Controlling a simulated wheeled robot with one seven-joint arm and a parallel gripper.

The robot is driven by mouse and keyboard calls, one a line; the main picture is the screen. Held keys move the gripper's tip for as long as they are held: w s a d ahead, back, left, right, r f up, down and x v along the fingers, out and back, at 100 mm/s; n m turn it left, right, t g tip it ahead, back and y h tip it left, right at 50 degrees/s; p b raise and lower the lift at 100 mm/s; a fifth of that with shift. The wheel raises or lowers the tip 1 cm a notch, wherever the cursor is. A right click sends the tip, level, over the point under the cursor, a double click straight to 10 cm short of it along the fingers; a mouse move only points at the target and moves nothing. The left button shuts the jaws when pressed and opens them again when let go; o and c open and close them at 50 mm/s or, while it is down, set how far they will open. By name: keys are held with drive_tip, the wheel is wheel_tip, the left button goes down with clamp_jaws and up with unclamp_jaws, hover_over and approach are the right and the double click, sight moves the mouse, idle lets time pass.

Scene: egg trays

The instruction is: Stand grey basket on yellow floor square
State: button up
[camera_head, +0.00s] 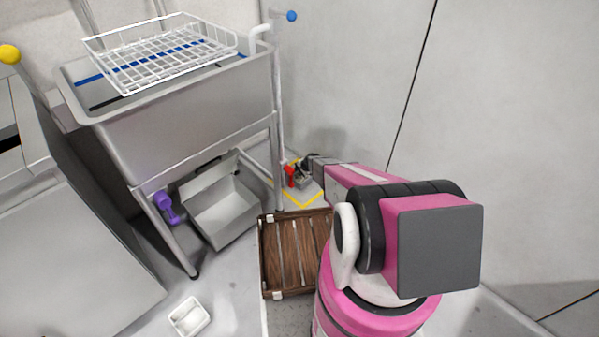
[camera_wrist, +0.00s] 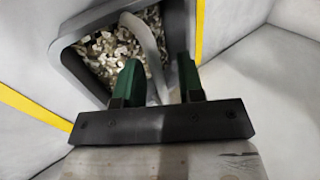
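The grey basket (camera_wrist: 68,62) holds pale, broken shell-like bits, and a light grey handle (camera_wrist: 148,45) rises over it. In the wrist view my gripper (camera_wrist: 160,82) is over the basket's near edge. Its two green fingers stand apart, one on each side of the handle, with a gap showing beside the right one. The yellow floor square (camera_head: 303,205) lies in the corner in the head view; its lines (camera_wrist: 30,105) pass on both sides of the basket in the wrist view. The basket (camera_head: 304,182) is small and partly covered by my arm in the head view.
A red object (camera_head: 290,176) stands beside the basket near a sink leg. A brown slatted crate (camera_head: 268,255) lies in front of the square. A metal sink (camera_head: 190,120), a grey bin (camera_head: 222,215) and a purple object (camera_head: 167,207) are to the left. Walls close in behind.

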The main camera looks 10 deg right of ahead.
drive_tip(key=a+v, duration=0.1)
drive_tip(key=v, duration=1.2)
drive_tip(key=s+r+n+g+h, duration=0.2)
drive_tip(key=s+r+n, duration=0.3)
drive_tip(key=s+r, duration=1.1)
drive_tip(key=s+a+r+n+g+h, duration=0.1)
drive_tip(key=s+r+n, duration=0.4)
drive_tip(key=s+r, duration=1.1)
wheel_tip(320, 180, up, 5)
drive_tip(key=g+h, duration=0.1)
drive_tip(key=g, duration=0.1)
drive_tip(key=shift+a+f+n+g, duration=0.2)
drive_tip(key=shift+a+n+g, duration=0.1)
drive_tip(key=shift+a+n, duration=0.1)
